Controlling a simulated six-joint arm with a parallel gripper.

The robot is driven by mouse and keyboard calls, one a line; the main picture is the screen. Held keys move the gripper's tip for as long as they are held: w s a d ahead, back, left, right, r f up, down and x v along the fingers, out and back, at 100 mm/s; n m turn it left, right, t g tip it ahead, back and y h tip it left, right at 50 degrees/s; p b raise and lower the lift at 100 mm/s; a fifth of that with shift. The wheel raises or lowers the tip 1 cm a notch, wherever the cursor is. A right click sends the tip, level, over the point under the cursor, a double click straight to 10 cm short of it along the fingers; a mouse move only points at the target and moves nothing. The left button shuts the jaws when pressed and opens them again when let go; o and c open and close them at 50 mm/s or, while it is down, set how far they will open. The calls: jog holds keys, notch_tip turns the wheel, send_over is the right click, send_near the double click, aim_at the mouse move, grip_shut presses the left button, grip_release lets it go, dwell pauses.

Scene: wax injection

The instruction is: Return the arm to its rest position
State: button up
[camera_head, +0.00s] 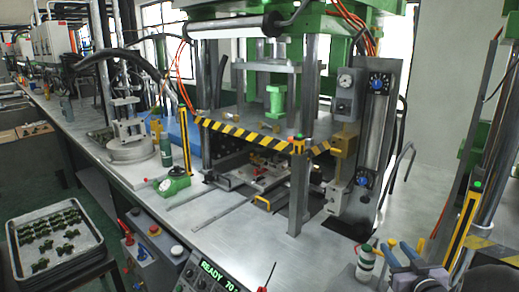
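No part of my arm or my gripper can be made out in the head camera view. Whether my gripper is open or shut does not show. The green wax injection press (275,98) stands in the middle of the bench, with a yellow-and-black striped edge (255,138) around its plate. Metal mould parts (262,175) sit in the press's lower opening, partly hidden by its posts.
A metal tray (98,238) with several small dark green pieces stands at the lower left. A green dial gauge (174,182) and a bottle (166,151) stand left of the press. Another bottle (366,262) and pliers stand at the right.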

jog(key=shift+s+a+r+g+h, duration=0.15)
jog(key=shift+s+a+g+h, duration=0.15)
jog(key=shift+g, duration=0.3)
jog(key=s+a+f+g+h, duration=0.1)
jog(key=s+a+f+g, duration=0.35)
jog(key=a+f, duration=0.2)
jog(key=s+a+f+g+y, duration=0.1)
jog(key=s+a+f+g, duration=0.1)
jog(key=s+a, duration=0.4)
jog(key=s+a+f+g+y, duration=0.1)
jog(key=s+a+f+g, duration=0.1)
jog(key=s+a+g, duration=0.3)
jog(key=s+a+f+g+b, duration=0.1)
jog(key=s+a+f+g, duration=0.1)
jog(key=s+a, duration=0.6)
jog(key=s+g, duration=0.1)
jog(key=s, duration=0.3)
jog(key=shift+s+a+f+y, duration=0.15)
jog(key=shift+s+f+y, duration=0.05)
jog(key=shift+f+y, duration=0.2)
jog(key=shift+g, duration=0.25)
